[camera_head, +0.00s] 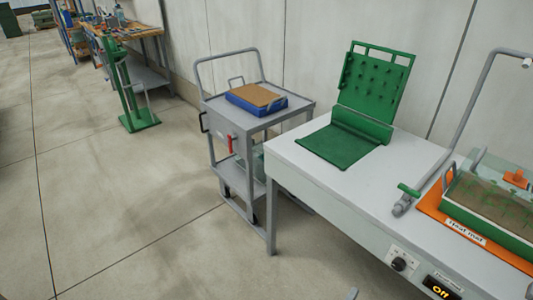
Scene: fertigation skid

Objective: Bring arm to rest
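Neither of my grippers can be made out in the head view. A small grey tip (352,293) pokes in at the bottom edge, and a pale piece (529,291) shows at the lower right corner; I cannot tell what either belongs to. The white-topped bench (300,160) stands in front at the right. A green pegboard stand (372,85) with a flat green base sits at its back. An orange heat mat (470,232) carries a clear-sided green tray (485,222) of seedlings.
A grey cart (225,108) beside the bench holds a blue tray (240,102) with a brown top. A grey bent pipe (462,110) rises over the bench. The bench front has a knob (398,264) and a display reading "Off" (440,288).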

